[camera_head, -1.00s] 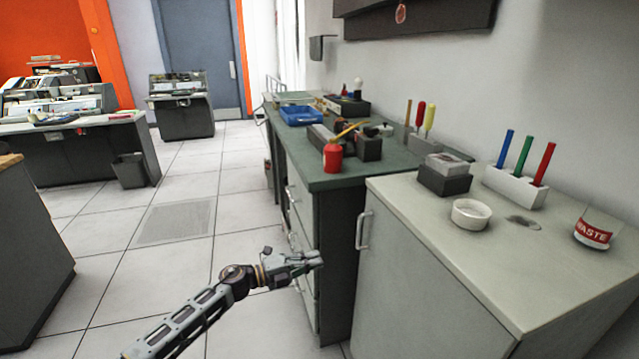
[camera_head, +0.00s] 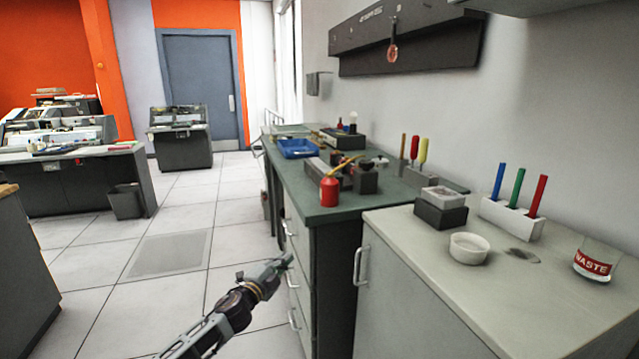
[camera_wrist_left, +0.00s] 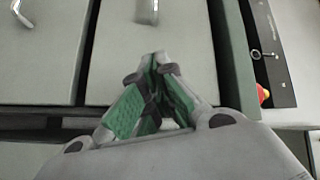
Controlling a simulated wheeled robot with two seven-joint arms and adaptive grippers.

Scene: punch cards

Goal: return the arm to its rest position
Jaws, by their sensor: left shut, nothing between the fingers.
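My left gripper (camera_head: 276,270) is in the lower middle of the head view, over the floor and in front of the drawers of the green-topped workbench (camera_head: 321,214). It is lower than the bench top. In the left wrist view its fingers (camera_wrist_left: 157,62) meet at the tips with nothing between them. Behind them are pale drawer or door fronts with metal handles; I cannot tell whether the fingers touch them. My right gripper is not in view.
A light-topped cabinet (camera_head: 425,249) stands at the right with a white bowl (camera_head: 468,247), a pen holder (camera_head: 511,219) and a waste cup (camera_head: 593,262). A red oil can (camera_head: 330,191) and a blue tray (camera_head: 297,149) are on the bench. Tiled floor (camera_head: 130,300) is free at left.

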